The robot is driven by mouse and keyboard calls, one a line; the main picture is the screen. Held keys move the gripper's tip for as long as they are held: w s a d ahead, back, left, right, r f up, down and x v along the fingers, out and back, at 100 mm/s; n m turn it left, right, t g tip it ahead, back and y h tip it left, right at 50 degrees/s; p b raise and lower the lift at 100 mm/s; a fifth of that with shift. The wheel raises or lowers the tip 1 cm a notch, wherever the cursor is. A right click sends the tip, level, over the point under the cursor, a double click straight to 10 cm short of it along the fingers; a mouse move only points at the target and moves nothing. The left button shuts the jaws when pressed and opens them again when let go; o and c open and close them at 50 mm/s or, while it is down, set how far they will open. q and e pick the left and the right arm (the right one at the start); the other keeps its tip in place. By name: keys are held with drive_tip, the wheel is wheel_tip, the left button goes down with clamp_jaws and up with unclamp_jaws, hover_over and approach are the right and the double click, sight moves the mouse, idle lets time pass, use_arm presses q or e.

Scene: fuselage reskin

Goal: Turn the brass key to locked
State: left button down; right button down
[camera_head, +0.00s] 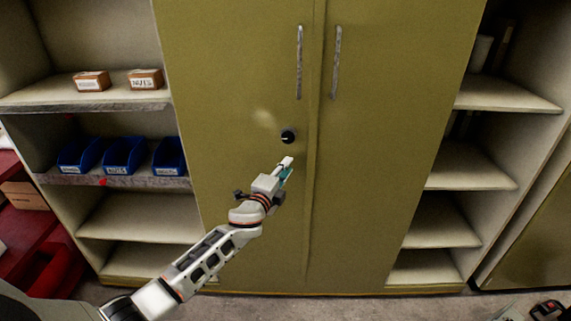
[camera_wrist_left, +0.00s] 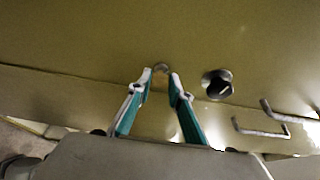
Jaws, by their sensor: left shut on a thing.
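The cabinet's round black lock (camera_head: 288,136) is on the left olive door, below the handles. In the left wrist view the lock (camera_wrist_left: 217,83) shows to the right of my fingers, with a pale mark on its dark face. My left gripper (camera_head: 287,163) is just below the lock in the head view, apart from it. Its fingertips (camera_wrist_left: 161,76) are close together with a small gap, around a small dull brownish round piece, seemingly the brass key (camera_wrist_left: 161,69). The key's shaft is not clear to me. My right gripper is not in view.
Two tall door handles (camera_head: 299,62) (camera_head: 336,63) stand out above the lock, either side of the door seam. Open shelves with blue bins (camera_head: 124,156) and small boxes (camera_head: 91,82) are on the left. Open shelves (camera_head: 470,166) are on the right. The door around the lock is clear.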

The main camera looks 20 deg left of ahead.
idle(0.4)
use_arm(q)
drive_tip(key=c, duration=1.8)
unclamp_jaws()
drive_tip(key=shift+c, duration=0.2)
drive_tip(key=s+a, duration=0.1)
drive_tip(key=s, duration=1.1)
drive_tip(key=shift+a, duration=0.15)
drive_tip(key=s+d+f+n+g, duration=0.2)
drive_tip(key=s+f+n, duration=0.5)
drive_tip(key=s+f, duration=0.5)
drive_tip(key=s+d+f+n+g+h, duration=0.1)
drive_tip(key=s+f+n+g, duration=0.4)
drive_tip(key=s, duration=1.3)
wheel_tip(320, 180, down, 7)
drive_tip(key=d+n, duration=0.1)
drive_tip(key=n, duration=0.2)
drive_tip(key=shift+s+d+f, duration=0.2)
